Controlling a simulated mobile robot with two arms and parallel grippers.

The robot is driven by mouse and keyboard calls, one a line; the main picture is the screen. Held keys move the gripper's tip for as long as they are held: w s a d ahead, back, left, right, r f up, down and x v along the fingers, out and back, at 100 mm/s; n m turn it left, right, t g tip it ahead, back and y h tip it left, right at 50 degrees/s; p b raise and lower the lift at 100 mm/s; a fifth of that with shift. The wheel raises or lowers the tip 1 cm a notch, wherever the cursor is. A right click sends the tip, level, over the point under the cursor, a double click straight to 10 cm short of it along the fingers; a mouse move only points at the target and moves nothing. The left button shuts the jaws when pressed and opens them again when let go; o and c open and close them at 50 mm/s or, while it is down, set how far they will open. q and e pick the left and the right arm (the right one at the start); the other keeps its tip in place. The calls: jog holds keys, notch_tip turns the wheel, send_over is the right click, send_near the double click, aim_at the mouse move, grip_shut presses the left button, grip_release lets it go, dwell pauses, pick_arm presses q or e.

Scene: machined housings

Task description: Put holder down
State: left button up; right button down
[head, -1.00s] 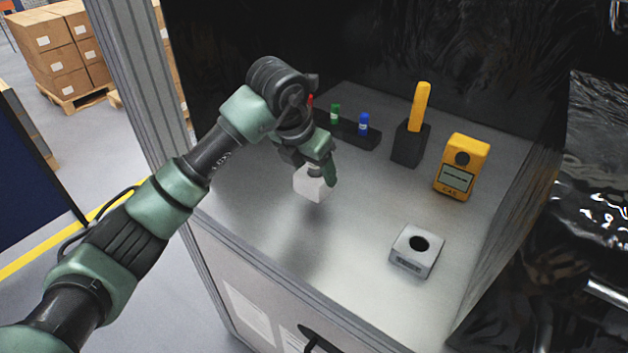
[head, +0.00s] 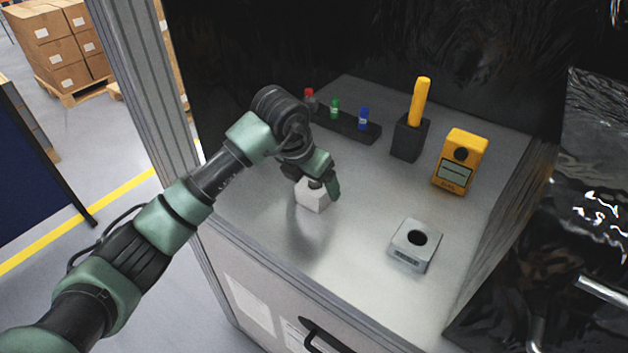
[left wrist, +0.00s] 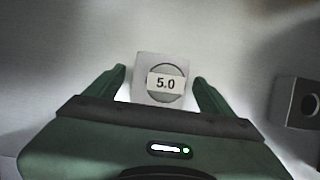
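The holder is a small pale block (head: 313,196) on the metal worktop in the head view, below my left gripper. In the left wrist view the holder (left wrist: 143,63) shows from above, with a round insert labelled "5.0" in its top. My left gripper (head: 328,192) is open around it. In the left wrist view the green fingers of the gripper (left wrist: 161,75) stand on both sides of the block with narrow gaps. The block looks upright and seems to rest on the worktop. My right gripper is not in view.
A grey block with a round hole (head: 408,256) stands to the right on the worktop (head: 350,270). Behind are a black rack (head: 350,126) with red, green and blue-capped vials, a black stand (head: 407,142) with a yellow tool, and a yellow gas meter (head: 471,147).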

pick_arm(q)
jog(key=b+v, duration=0.3)
jog(key=v, duration=0.9)
